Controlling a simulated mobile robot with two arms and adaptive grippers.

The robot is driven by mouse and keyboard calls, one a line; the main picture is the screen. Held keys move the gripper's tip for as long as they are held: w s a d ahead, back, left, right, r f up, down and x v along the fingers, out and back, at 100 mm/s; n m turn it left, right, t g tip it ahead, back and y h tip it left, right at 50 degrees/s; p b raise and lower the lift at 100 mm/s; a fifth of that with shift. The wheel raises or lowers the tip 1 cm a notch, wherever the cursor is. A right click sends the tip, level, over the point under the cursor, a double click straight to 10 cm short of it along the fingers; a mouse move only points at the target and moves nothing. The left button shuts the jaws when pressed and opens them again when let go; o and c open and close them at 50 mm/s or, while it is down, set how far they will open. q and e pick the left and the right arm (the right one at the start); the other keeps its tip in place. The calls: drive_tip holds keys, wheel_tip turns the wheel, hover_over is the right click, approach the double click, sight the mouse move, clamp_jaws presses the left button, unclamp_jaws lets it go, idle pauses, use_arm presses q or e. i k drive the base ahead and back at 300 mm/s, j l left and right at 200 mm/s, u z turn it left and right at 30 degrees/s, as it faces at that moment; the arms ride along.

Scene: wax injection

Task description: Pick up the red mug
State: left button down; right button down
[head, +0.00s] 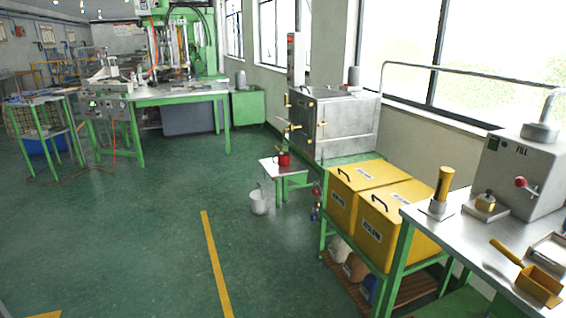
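The red mug (284,160) stands on a small low table (268,167) with a white top and green legs, near the middle of the head view. It is small and far off, below the taps of a steel tank (335,125). Part of the mug's back may be hidden by the tap hardware; this is too small to tell. Neither of my grippers shows in the head view.
A white bucket (259,203) stands on the floor before the low table. Yellow bins (385,222) on a green stand and a metal workbench (455,232) fill the right. The green floor (130,220) at left and centre is clear.

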sight(281, 160)
drive_tip(key=i+u, duration=0.2)
drive_tip(key=i, duration=1.45)
drive_tip(key=i+z, duration=0.1)
drive_tip(key=i, duration=0.95)
drive_tip(key=i+j, duration=0.15)
drive_tip(key=i, duration=0.95)
drive_tip(key=i+j, duration=0.1)
drive_tip(key=i, duration=1)
drive_tip(key=z, duration=0.05)
